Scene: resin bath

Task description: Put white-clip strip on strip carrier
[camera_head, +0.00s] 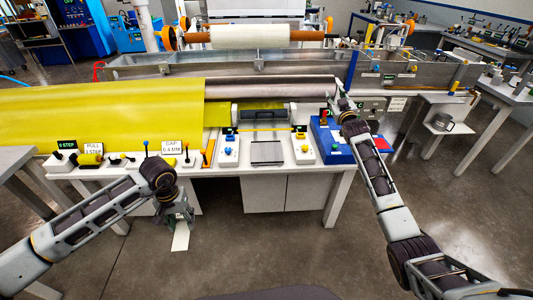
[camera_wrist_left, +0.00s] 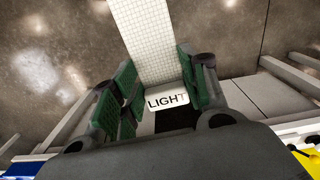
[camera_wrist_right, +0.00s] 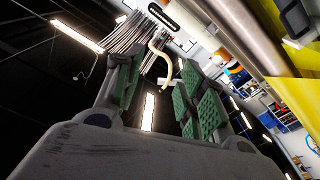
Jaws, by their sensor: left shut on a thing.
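My left gripper (camera_head: 177,217) is shut on a pale strip (camera_head: 181,238), which hangs down in front of the table, above the floor. In the left wrist view the strip (camera_wrist_left: 147,35) has a fine grid pattern and runs out beyond the green finger pads of the gripper (camera_wrist_left: 157,88). A white part lettered "LIGHT" (camera_wrist_left: 167,101) lies between the fingers. My right gripper (camera_head: 340,104) is raised near the rollers at the right. In the right wrist view its pads (camera_wrist_right: 158,90) are apart with nothing between them. I cannot tell which thing is the strip carrier.
A long metal bath (camera_head: 180,72) with a white roll (camera_head: 250,36) stands behind. The floor before the table is clear.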

